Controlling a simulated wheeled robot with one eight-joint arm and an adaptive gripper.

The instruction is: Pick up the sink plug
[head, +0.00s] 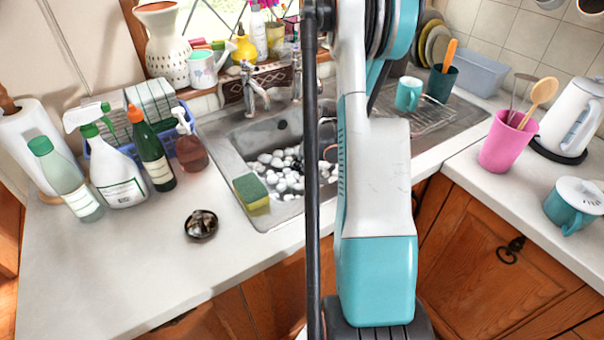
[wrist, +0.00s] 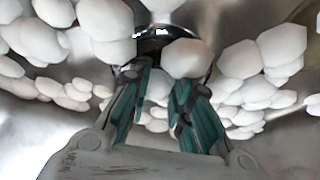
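In the wrist view, a dark round piece with a shiny rim (wrist: 152,42), which looks like the sink plug or the drain it sits in, lies among white foam bubbles (wrist: 100,50). Bubbles cover part of it, so I cannot tell which it is. My gripper (wrist: 160,80) has its two green fingers apart, with nothing seen held between them. The tips point at the dark piece, and I cannot tell whether they touch it. In the head view my arm hides the gripper and part of the sink (head: 262,135).
A small dark shiny round dish-like thing (head: 201,225) lies on the counter. A sponge (head: 251,192) sits on the sink's front left edge. The tap (head: 254,88) stands behind the basin. Bottles (head: 120,170) stand at left; a pink cup (head: 508,142) is at right.

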